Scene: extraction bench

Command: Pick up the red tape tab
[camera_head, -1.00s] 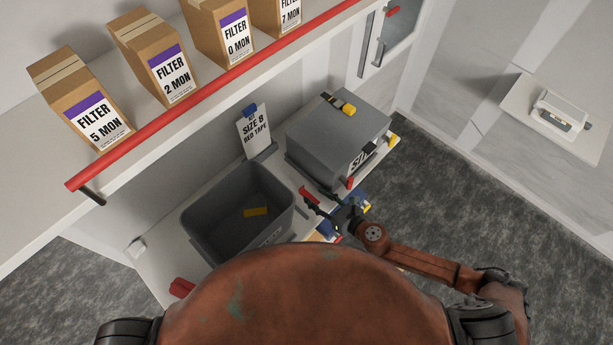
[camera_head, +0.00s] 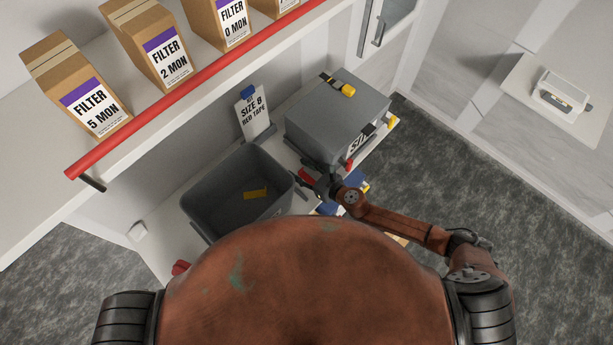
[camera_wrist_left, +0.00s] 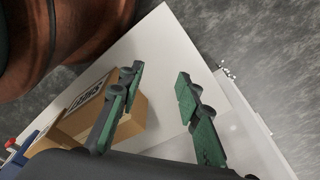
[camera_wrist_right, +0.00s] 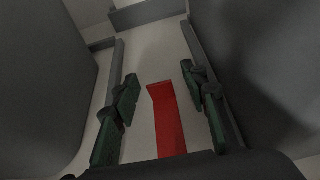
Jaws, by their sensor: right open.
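The red tape tab (camera_wrist_right: 167,118) shows in the right wrist view as a flat red strip between my right gripper's fingers, with clear space on both sides. My right gripper (camera_wrist_right: 158,84) is open and points down into the gap between two grey containers. In the head view my right gripper (camera_head: 316,184) is between the grey bin and the grey box, with a small red piece (camera_head: 305,177) beside it. My left gripper (camera_wrist_left: 160,74) is open and empty in the left wrist view, over a white surface. It is hidden in the head view.
A grey bin (camera_head: 200,213) holding a yellow piece (camera_head: 255,194) stands left of the right gripper. A closed grey box (camera_head: 330,110) stands right of it. A shelf with a red rail (camera_head: 190,98) runs above.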

